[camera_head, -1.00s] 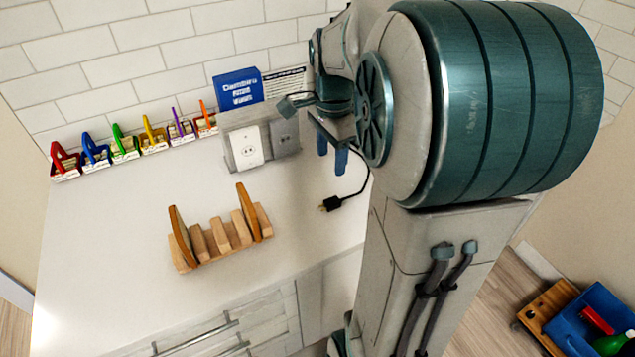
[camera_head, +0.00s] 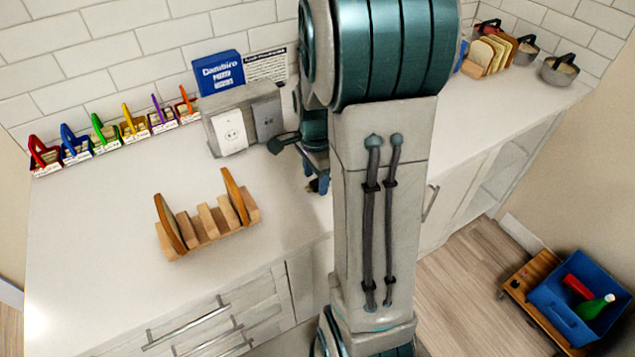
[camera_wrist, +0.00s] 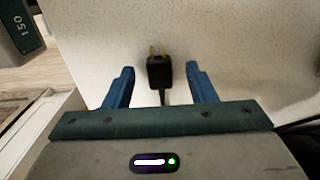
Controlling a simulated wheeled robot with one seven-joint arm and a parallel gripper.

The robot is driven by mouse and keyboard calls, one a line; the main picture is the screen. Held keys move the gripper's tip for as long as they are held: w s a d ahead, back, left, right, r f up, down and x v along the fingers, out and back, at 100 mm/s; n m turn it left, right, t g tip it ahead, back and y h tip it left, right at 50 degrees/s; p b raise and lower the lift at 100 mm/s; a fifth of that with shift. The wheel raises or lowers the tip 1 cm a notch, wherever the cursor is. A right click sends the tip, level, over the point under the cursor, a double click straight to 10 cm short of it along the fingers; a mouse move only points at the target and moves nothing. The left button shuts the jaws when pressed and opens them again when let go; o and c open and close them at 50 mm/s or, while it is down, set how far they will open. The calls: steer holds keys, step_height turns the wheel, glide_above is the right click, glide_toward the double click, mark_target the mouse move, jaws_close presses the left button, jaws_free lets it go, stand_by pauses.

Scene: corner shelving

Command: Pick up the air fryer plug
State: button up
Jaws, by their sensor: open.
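The black plug (camera_wrist: 160,71) with two brass prongs lies on the white counter in the wrist view. Its cord runs back toward my gripper and under it. My gripper (camera_wrist: 159,78) is open, with one blue finger on each side of the plug and a gap on both sides. In the head view my gripper (camera_head: 318,184) shows only in part at the counter's right, beside my arm. The plug is hidden there behind my arm and gripper. I cannot tell the gripper's height above the counter.
A grey outlet box (camera_head: 242,118) with a white socket stands against the wall. A wooden rack (camera_head: 208,225) sits on the counter's front left. Pots (camera_head: 559,70) stand far right.

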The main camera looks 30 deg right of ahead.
steer(key=shift+f, duration=0.45)
steer(key=shift+c, duration=0.3)
steer(key=c, duration=1)
steer(key=shift+r, duration=0.1)
